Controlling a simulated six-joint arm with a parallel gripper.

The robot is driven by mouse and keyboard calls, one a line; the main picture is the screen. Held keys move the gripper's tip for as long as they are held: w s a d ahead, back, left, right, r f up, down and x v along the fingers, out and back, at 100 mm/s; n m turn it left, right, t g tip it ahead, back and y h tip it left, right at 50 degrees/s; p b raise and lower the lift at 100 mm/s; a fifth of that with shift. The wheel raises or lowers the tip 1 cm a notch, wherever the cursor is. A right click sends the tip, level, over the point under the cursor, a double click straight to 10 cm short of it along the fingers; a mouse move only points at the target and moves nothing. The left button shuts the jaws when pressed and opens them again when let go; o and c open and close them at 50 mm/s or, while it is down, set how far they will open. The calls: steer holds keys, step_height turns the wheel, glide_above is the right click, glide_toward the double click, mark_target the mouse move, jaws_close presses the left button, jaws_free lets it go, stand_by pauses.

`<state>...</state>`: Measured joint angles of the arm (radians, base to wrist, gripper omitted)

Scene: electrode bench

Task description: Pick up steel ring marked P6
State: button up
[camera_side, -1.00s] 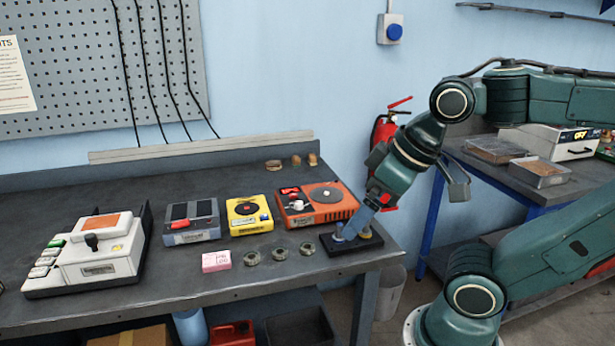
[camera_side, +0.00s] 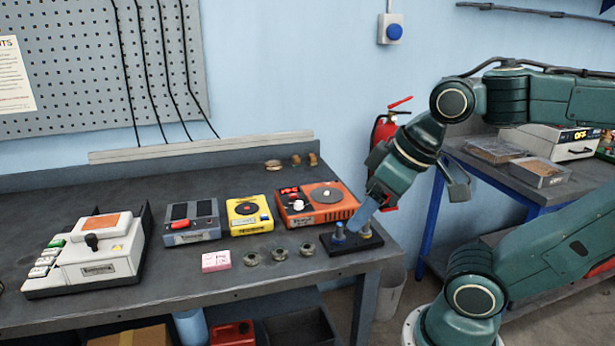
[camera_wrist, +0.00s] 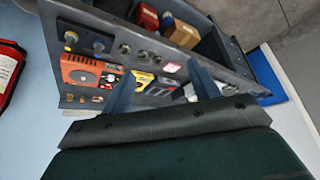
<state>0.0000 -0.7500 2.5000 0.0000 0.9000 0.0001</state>
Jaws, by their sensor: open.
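Three small steel rings lie in a row on the bench front: left ring (camera_side: 251,259), middle ring (camera_side: 279,254) and right ring (camera_side: 306,249). They also show in the wrist view as small round shapes, one of them here (camera_wrist: 125,49). No P6 marking is legible on any ring. My gripper (camera_side: 357,222) is above the black two-post stand (camera_side: 342,249), to the right of the rings and apart from them. In the wrist view my gripper (camera_wrist: 160,68) has its two blue fingers spread, with nothing held between them.
Behind the rings stand an orange device (camera_side: 314,207), a yellow device (camera_side: 250,216) and a grey-blue device (camera_side: 191,222). A pink block (camera_side: 216,261) lies left of the rings. A white keyed machine (camera_side: 98,257) is at far left. Bare bench lies in front of the rings.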

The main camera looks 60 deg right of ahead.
steer(key=m+g+y, duration=0.3)
steer(key=m+g, duration=0.2)
steer(key=m, duration=0.8)
glide_above(307, 249)
step_height(307, 249, down, 5)
steer(key=w+d+f+m+g+y, duration=0.1)
steer(key=d+f+m, duration=0.2)
steer(key=d+f, duration=0.2)
steer(key=shift+w+d+f+y, duration=0.2)
steer(key=shift+w+d+y, duration=0.15)
steer(key=shift+d, duration=0.85)
steer(key=shift+f, duration=0.1)
steer(key=shift+x, duration=4.2)
